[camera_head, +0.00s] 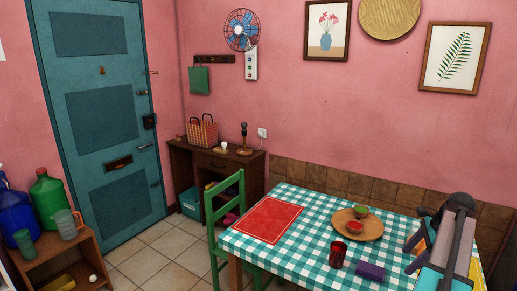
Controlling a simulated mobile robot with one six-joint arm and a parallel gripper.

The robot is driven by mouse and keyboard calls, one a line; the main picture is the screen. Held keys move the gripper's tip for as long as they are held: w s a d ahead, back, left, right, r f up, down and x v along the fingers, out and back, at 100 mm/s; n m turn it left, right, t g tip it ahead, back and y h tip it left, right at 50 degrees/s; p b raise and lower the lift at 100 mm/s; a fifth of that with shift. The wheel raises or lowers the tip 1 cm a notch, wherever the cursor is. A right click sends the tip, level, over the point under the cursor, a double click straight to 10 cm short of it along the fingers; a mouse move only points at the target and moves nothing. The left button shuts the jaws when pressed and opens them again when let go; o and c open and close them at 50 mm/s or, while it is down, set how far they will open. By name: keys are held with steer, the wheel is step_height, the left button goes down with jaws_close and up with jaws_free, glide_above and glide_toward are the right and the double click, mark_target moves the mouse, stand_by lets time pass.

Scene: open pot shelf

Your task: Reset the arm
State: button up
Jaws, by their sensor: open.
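My arm stands at the right edge of the picture, folded, with its dark grey upper part above the table. My gripper (410,256) is at its left side, low over the right end of the table. Its fingers appear apart, with nothing seen between them. A purple block (370,271) lies on the table a little to the left of it. Part of the table behind the arm is hidden.
The checkered table (290,262) bears a red mat (268,219), a wooden plate (372,232) with two small bowls, and a red cup (338,254). A green chair (211,215) stands at its left. Tiled floor is clear toward the blue door (100,165).

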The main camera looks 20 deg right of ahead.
steer(key=w+a+f+n+g, duration=0.1)
steer(key=w+a+f+n, duration=0.35)
steer(key=a, duration=0.45)
steer(key=w+a+f+n+g, duration=0.1)
steer(key=w+a+f+n, duration=0.4)
steer(key=a, duration=0.4)
steer(key=w+a+f+n, duration=0.3)
steer(key=w+a+f, duration=0.35)
steer(key=a, duration=0.25)
steer(key=s+a+f+n+h, duration=0.1)
steer(key=a+f+n, duration=0.35)
steer(key=a, duration=0.55)
steer(key=s+a+f+n+g+h, duration=0.1)
steer(key=a+f+n, duration=0.3)
steer(key=a, duration=0.7)
steer(key=a+f+n+h, duration=0.1)
steer(key=a+f+n, duration=0.2)
steer(key=a+n, duration=0.5)
steer(key=s+a+f+m+g+b, duration=0.2)
steer(key=s+f+g+b, duration=0.3)
steer(key=s+f, duration=2)
step_height(320, 180, down, 4)
steer(key=b, duration=0.5)
steer(key=shift+s+g, duration=0.3)
steer(key=shift+s, duration=0.05)
steer(key=shift+r, duration=0.1)
